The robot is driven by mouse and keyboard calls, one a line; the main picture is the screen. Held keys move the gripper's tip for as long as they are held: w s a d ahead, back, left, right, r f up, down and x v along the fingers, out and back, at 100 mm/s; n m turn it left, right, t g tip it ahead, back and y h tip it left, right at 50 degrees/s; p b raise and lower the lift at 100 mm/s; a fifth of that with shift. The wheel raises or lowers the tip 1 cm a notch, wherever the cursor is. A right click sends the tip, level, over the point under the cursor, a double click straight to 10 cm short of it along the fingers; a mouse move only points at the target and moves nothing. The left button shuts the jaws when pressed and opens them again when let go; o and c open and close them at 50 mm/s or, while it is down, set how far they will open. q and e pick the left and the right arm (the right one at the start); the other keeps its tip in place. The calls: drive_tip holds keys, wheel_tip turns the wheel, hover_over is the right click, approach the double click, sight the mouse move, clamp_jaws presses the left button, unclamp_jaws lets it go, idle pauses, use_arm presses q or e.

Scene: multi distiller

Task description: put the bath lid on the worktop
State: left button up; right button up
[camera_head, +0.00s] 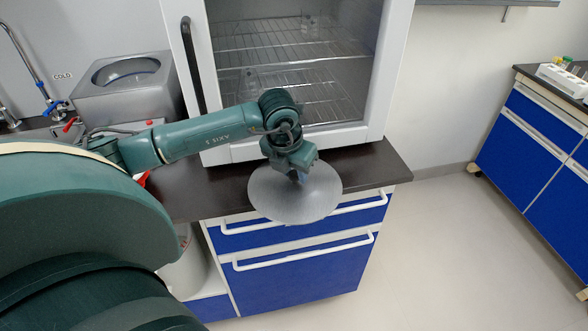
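The bath lid (310,205) is a round grey metal disc. It appears in front of the front edge of the dark worktop (225,188), overlapping that edge and the upper blue drawer in the picture. My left gripper (299,178) is above the middle of the lid, pointing down at it. Its fingertips look shut on the lid's small knob, which they mostly hide. I cannot tell the exact gap between the lid and the worktop. The grey metal bath (125,78) with a round opening stands at the back left. My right gripper is not in view.
A glass-fronted cabinet (290,70) with wire shelves stands on the worktop behind my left arm. Bare worktop shows right of the lid (380,165). A tap (30,65) is at far left. Another blue-drawer bench (540,130) stands at right across clear floor.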

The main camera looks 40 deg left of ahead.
use_arm(q)
drive_tip(key=o, duration=0.4)
drive_tip(key=shift+r, duration=0.1)
